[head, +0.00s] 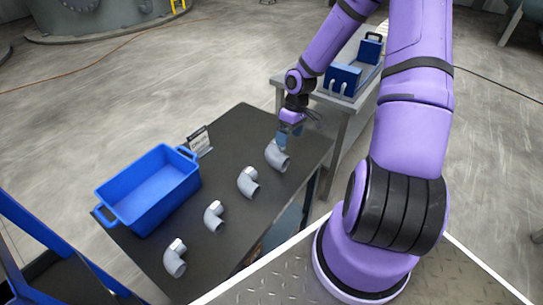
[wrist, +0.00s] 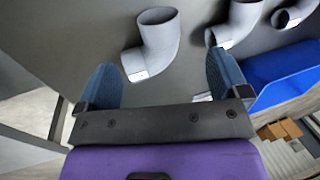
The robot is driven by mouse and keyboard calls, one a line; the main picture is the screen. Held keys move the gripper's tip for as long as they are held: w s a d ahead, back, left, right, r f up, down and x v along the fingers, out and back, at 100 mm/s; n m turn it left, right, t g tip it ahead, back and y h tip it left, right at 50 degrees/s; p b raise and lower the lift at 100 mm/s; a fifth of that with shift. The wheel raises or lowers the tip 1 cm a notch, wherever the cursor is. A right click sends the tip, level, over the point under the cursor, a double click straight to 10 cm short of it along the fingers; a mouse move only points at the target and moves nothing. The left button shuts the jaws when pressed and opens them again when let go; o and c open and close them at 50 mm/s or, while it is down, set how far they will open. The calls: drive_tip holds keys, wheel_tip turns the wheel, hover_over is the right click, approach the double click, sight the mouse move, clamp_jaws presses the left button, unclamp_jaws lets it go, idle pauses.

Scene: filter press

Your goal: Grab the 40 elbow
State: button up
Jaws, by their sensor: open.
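Several grey pipe elbows lie in a row on the dark table (head: 232,135), each with a small white label too small to read. I cannot tell by marking which is the 40 elbow. My gripper (head: 290,131) is open and points down at the farthest elbow (head: 279,159), close to it. In the wrist view that elbow (wrist: 158,42) sits ahead of and between my two blue fingertips (wrist: 160,60), not gripped. Other elbows (head: 248,184) (head: 214,217) (head: 175,261) lie nearer the front; two of them show at the wrist view's upper right (wrist: 240,22).
A blue bin (head: 150,200) stands at the table's left, with a small sign (head: 199,139) behind it. A second bench (head: 345,107) with a blue-ended rack (head: 342,80) stands behind to the right.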

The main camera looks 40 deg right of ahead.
sight(285, 157)
drive_tip(key=x, duration=0.5)
drive_tip(key=shift+a+f, duration=0.2)
drive_tip(key=shift+f, duration=0.15)
drive_tip(key=shift+d+x, duration=0.1)
drive_tip(key=shift+x, duration=1.25)
drive_tip(key=shift+d+x, duration=0.15)
drive_tip(key=shift+x, duration=1.15)
drive_tip(key=c, duration=1.2)
drive_tip(key=shift+o, duration=0.2)
